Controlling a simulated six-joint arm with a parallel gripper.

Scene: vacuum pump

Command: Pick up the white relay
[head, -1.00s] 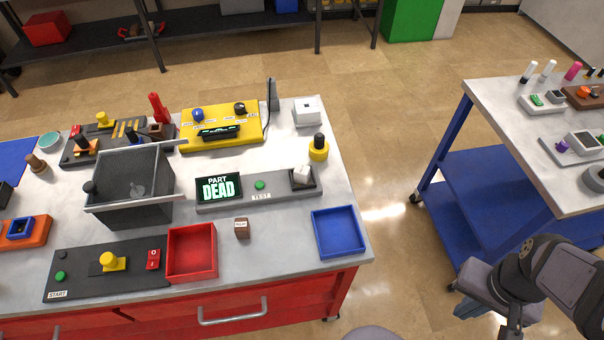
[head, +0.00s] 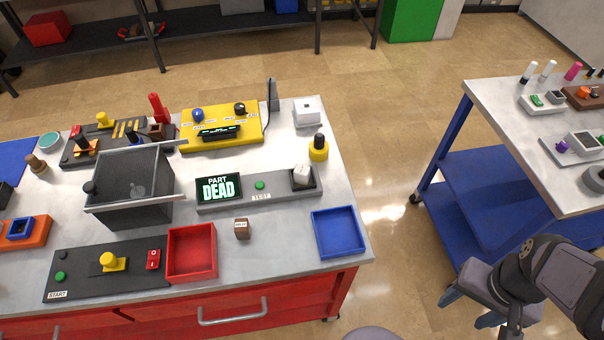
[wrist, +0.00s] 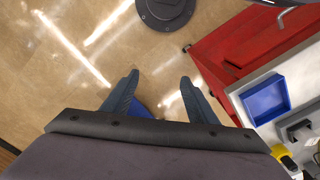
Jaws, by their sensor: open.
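A small whitish cube (head: 302,175), which looks like the white relay, sits in the dark socket at the right end of the grey tester (head: 275,192). The tester's screen (head: 218,188) reads "PART DEAD". My gripper (head: 464,309) is open and empty over the floor, right of the workbench and well away from the cube. In the wrist view my gripper (wrist: 160,80) points down at the floor with its two fingers apart. The tester's end (wrist: 299,129) shows at that view's right edge; I cannot clearly make out the cube there.
A yellow post with a black top (head: 318,148) and a white box (head: 307,110) stand behind the socket. A second table (head: 500,115) is at right.

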